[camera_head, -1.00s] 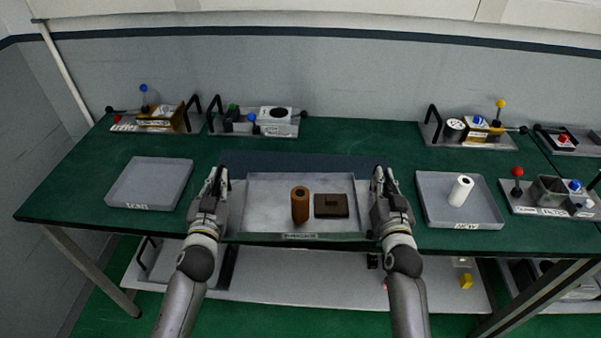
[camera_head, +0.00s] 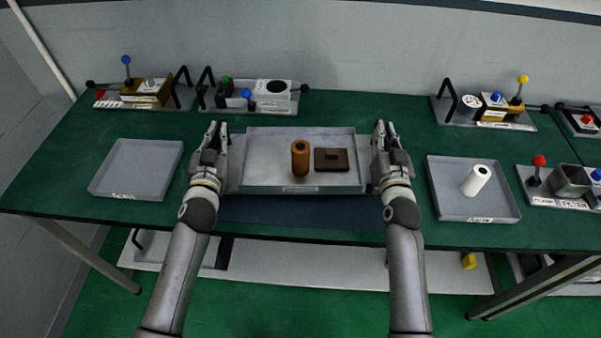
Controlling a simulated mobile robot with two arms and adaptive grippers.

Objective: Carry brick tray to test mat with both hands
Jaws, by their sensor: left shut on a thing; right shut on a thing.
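The brick tray (camera_head: 270,175) is a grey metal tray with an upright orange-brown cylinder (camera_head: 300,158) and a flat dark brown block (camera_head: 331,160) in it. My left gripper (camera_head: 217,138) is shut on the tray's left side, and my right gripper (camera_head: 382,138) is shut on its right side. The grasped parts are mostly hidden by the grippers. The dark blue test mat (camera_head: 300,212) shows in front of the tray, and the tray covers its rear part. I cannot tell whether the tray touches the mat.
An empty grey tray (camera_head: 120,185) lies at left. A tray (camera_head: 450,205) with a white cylinder (camera_head: 475,180) lies at right. Fixtures with levers and handles, such as one with a blue knob (camera_head: 147,92), line the table's back. Green table top (camera_head: 365,115) is clear behind the brick tray.

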